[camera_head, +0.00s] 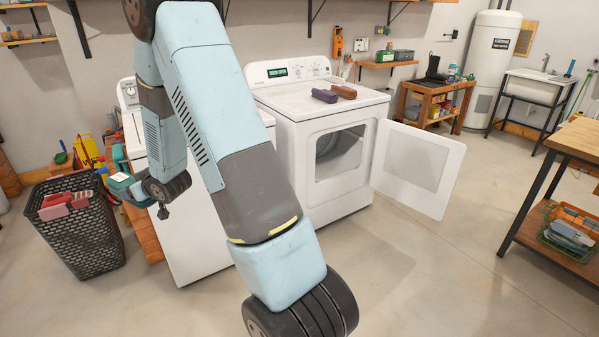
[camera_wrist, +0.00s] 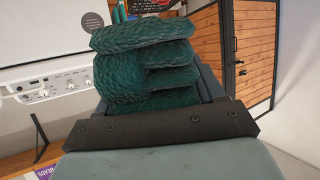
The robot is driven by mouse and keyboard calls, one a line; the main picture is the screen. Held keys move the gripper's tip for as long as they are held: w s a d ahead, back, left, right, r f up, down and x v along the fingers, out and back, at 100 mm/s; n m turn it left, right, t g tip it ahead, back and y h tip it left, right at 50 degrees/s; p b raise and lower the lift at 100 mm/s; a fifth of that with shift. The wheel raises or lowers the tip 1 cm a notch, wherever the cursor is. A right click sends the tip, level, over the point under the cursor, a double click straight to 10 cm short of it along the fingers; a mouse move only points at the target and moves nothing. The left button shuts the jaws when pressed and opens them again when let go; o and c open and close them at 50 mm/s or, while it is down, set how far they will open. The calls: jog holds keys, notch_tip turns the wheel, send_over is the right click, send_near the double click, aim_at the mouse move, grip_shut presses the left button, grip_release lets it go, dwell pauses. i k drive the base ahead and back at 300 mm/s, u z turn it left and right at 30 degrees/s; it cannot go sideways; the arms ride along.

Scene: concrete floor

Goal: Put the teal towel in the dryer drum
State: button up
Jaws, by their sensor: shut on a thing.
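The teal towel (camera_wrist: 145,72) is a folded, knitted-looking bundle that fills the middle of the wrist view. My gripper (camera_wrist: 150,98) is shut on it, and the dark jaw parts hide some of its lower edge.
A dark laundry basket (camera_head: 82,238) with red cloths stands at the left. A second white machine (camera_head: 190,228) stands left of the dryer, partly behind my arm. Purple (camera_head: 324,96) and brown (camera_head: 343,91) folded items lie on the dryer. Floor before the dryer is clear; a wooden bench (camera_head: 577,137) is right.

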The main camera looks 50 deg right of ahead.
aim_at(327, 168)
jog(key=z, duration=0.85)
jog(key=k, duration=0.65)
jog(key=z, duration=1)
jog(key=i, duration=1.7)
jog(key=u, duration=0.7)
